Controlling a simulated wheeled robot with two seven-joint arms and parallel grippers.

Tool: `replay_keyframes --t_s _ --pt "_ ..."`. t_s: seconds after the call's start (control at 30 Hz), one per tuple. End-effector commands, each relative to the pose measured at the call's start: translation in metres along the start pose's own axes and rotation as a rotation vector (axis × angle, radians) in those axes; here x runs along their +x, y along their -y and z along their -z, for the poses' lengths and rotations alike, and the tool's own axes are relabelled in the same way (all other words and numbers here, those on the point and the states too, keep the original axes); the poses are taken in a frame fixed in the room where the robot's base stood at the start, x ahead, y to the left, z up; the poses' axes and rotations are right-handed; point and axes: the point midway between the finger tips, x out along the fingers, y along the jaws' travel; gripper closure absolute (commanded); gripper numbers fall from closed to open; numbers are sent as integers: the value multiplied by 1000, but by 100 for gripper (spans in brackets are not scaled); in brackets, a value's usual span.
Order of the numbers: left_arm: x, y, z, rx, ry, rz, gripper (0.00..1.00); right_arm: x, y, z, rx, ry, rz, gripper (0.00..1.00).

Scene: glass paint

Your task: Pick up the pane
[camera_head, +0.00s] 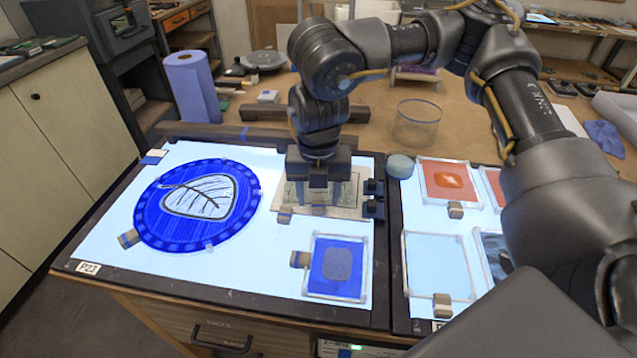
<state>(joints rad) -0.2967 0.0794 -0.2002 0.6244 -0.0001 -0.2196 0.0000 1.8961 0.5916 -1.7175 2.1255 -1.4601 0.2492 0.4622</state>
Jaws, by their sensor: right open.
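Several panes lie on the lit table, and I cannot tell which one the task names. My right gripper (320,192) points down, open, over a pane on a beige sheet (342,209). It hides much of that pane, and I cannot tell whether the fingers touch it. A square blue pane with a grey patch (352,285) lies just in front, and a round blue pane with a leaf design (152,212) lies to the left. On the right panel are an orange-red pane (435,192) and a pale clear pane (437,262). My left gripper is not in view.
Small wooden clip-like blocks (299,259) sit at the pane edges. A dark bar (305,112) lies behind the lit table. A glass bowl (417,122), a small round teal-lidded pot (400,166) and a blue paper roll (192,88) stand nearby.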

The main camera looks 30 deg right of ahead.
Motion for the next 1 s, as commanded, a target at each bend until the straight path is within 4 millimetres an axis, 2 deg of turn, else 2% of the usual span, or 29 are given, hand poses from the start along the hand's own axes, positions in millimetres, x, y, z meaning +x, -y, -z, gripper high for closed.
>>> replay_keyframes --t_s 0.17,0.43,0.8,1.0 --pt "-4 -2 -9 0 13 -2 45 18 0 0 0 -1 0 51" --pt "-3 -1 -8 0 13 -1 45 21 0 0 0 1 -1 52" --pt "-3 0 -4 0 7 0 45 21 0 0 1 1 -1 100" --pt "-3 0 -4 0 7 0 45 20 0 0 0 2 -2 100"
